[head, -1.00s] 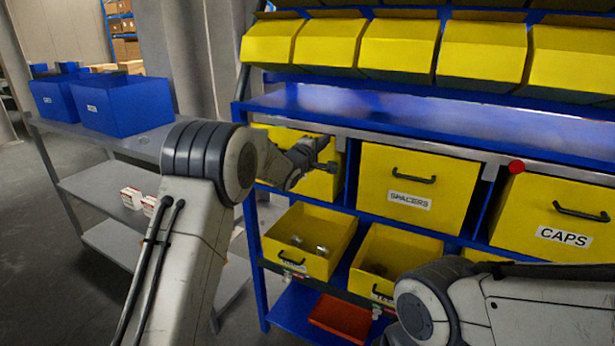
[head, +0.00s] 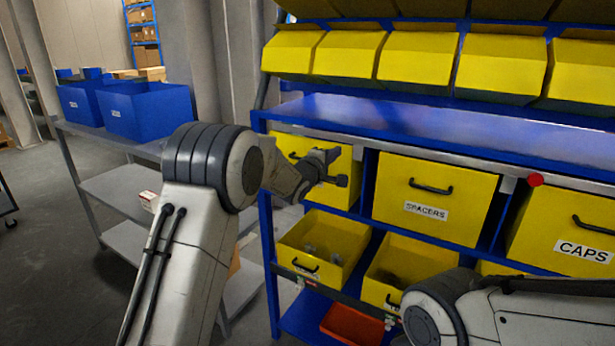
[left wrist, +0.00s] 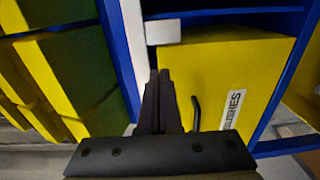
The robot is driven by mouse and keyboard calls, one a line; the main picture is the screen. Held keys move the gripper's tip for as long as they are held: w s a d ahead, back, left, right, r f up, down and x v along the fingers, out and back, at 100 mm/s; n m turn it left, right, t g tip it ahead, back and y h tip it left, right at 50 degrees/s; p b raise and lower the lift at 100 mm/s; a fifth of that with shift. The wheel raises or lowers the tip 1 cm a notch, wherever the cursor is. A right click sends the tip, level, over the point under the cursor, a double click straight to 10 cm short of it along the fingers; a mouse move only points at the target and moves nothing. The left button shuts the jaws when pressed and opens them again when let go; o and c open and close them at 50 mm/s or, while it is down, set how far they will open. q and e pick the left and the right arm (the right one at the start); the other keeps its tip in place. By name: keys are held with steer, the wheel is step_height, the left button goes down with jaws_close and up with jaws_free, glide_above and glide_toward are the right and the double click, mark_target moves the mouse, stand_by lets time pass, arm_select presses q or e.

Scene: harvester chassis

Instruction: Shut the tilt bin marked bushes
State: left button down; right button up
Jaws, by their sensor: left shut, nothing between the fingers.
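The yellow tilt bin marked bushes (head: 287,146) is at the left end of the upper bin row in the head view, partly hidden behind my left gripper. In the left wrist view its yellow front (left wrist: 195,65) shows a dark handle and a white label reading BUSHES. I cannot tell whether its front is fully flush. My left gripper (head: 342,181) is shut and empty in front of this bin. Its fingertips (left wrist: 158,73) are together beside the handle; contact is unclear. My right gripper is out of view.
The spacers bin (head: 436,185) and caps bin (head: 540,222) stand to the right in the same row. Open bins (head: 324,247) with small parts sit below, above a red tray (head: 352,325). A grey cart with blue boxes (head: 150,112) stands left.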

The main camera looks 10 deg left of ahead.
arm_select(q)
steer(key=b+v, duration=0.3)
steer(key=v, duration=0.7)
steer(key=s+d+f+m+g+y, duration=0.1)
steer(key=s+d+f+m+g, duration=0.25)
steer(key=s, duration=0.35)
steer(key=s+d+f+m+g+y, duration=0.1)
steer(key=s+d+f+m+g, duration=0.3)
steer(key=s, duration=0.3)
steer(key=s+d+f+m+g, duration=0.25)
steer(key=s+f+m, duration=0.2)
steer(key=s, duration=0.35)
steer(key=s+f+m+g, duration=0.1)
steer(key=s+m+g, duration=0.1)
steer(key=s, duration=0.5)
steer(key=s+a+f+m+g+y, duration=0.1)
steer(key=s+m, duration=0.3)
steer(key=s, duration=0.4)
steer(key=s+a+f+m+g+y, duration=0.1)
steer(key=s+f+m+g, duration=0.2)
steer(key=s, duration=0.5)
steer(key=shift+m+g, duration=0.4)
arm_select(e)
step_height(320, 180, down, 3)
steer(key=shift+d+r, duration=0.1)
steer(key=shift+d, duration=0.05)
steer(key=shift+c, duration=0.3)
